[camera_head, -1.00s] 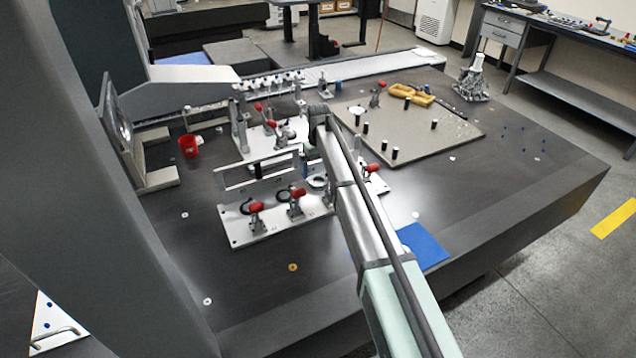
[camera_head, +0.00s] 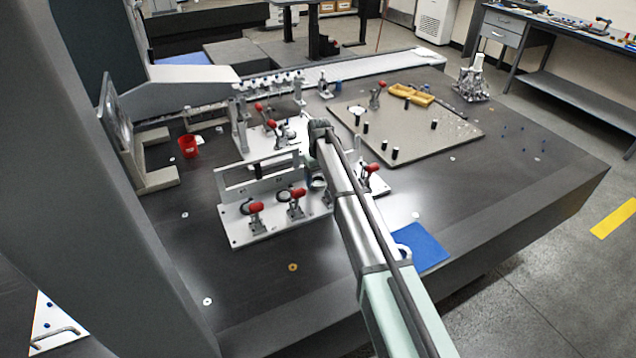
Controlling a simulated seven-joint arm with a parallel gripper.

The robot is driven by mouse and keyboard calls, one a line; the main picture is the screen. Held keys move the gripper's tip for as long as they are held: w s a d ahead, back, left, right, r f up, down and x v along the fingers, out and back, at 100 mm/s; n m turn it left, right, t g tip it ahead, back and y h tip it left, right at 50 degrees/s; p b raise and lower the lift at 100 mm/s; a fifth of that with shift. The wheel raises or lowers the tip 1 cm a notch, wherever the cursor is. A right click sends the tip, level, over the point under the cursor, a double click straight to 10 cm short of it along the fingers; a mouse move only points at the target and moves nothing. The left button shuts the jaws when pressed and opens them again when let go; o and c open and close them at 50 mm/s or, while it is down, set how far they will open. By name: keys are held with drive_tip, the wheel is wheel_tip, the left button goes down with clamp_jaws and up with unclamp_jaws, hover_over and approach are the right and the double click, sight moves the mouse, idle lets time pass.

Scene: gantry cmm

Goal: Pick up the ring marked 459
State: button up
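No number is readable on any ring, so I cannot tell which is marked 459. One round ring (camera_head: 248,207) and another (camera_head: 284,196) are at the red-handled clamps of the white fixture plate (camera_head: 240,234). A further ring-like round part (camera_head: 318,183) sits close to the left of my arm. A pale ring (camera_head: 402,249) shows partly on the blue mat (camera_head: 425,246), beside my arm. My gripper (camera_head: 313,150) is around the dark wrist at the arm's far end, over the fixture area. Its fingertips are hidden or too small to make out.
An upright frame (camera_head: 258,170) and several red-handled clamps stand close around the wrist. A red cup (camera_head: 188,146) stands at the left. The dark table's front right is mostly clear.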

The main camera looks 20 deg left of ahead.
drive_tip(key=c, duration=0.9)
drive_tip(key=shift+r, duration=0.1)
